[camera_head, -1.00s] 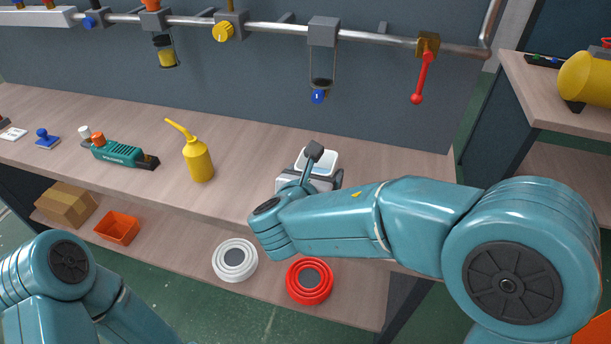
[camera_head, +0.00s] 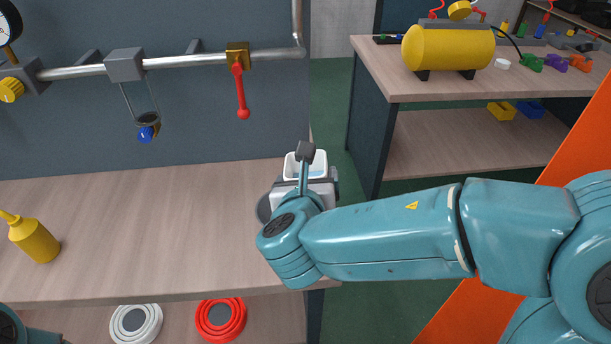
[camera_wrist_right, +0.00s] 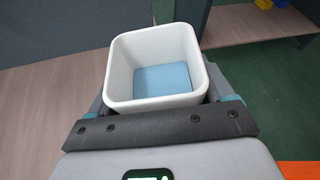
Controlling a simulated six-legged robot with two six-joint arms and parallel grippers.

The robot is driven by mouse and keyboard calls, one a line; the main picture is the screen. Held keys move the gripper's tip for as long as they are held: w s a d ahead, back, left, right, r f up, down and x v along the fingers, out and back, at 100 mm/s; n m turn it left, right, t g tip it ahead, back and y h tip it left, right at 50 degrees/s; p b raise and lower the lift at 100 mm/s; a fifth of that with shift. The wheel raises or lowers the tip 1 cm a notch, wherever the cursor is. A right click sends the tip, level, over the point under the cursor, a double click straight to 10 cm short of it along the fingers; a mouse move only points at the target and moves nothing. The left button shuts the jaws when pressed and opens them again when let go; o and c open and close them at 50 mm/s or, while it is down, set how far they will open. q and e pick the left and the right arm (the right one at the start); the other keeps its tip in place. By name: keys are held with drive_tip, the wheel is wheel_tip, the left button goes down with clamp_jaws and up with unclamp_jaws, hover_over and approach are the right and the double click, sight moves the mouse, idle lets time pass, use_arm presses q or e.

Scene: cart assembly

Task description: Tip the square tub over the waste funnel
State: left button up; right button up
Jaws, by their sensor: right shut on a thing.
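The square tub (camera_head: 292,167) is white with a light blue layer inside, in the head view. My right gripper (camera_head: 306,188) is shut on it and holds it near the right end of the workbench. The tub looks roughly upright. In the right wrist view the tub (camera_wrist_right: 115,75) is seen from above, open, with flat blue content at its bottom. A grey round rim (camera_head: 263,208) shows just left of my right gripper, mostly hidden by it; I cannot tell whether it is the waste funnel. My left gripper is out of view.
The workbench top (camera_head: 150,220) is largely clear, with a yellow oil can (camera_head: 35,240) at left. A pipe with a red lever (camera_head: 241,95) runs above. White (camera_head: 136,322) and red (camera_head: 221,318) round pieces lie below. A second bench with a yellow tank (camera_head: 447,48) stands behind right.

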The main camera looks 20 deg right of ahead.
drive_tip(key=shift+a, duration=0.25)
drive_tip(key=shift+d+n+p, duration=0.15)
drive_tip(key=shift+n+p, duration=0.25)
drive_tip(key=shift+p, duration=0.1)
drive_tip(key=n+h+p, duration=0.1)
drive_tip(key=f+n+h+p, duration=0.1)
drive_tip(key=shift+s+d+f+n+g+p, duration=0.15)
drive_tip(key=shift+n+g+p, duration=0.15)
drive_tip(key=shift+p, duration=0.05)
drive_tip(key=shift+d+n+h+p, duration=0.2)
drive_tip(key=shift+n+h+p, duration=0.5)
drive_tip(key=shift+n+p, duration=0.45)
drive_tip(key=shift+f+m, duration=0.15)
drive_tip(key=shift+m, duration=0.1)
drive_tip(key=shift+d+f+b, duration=0.1)
drive_tip(key=shift+f+b, duration=0.1)
drive_tip(key=shift+b, duration=0.1)
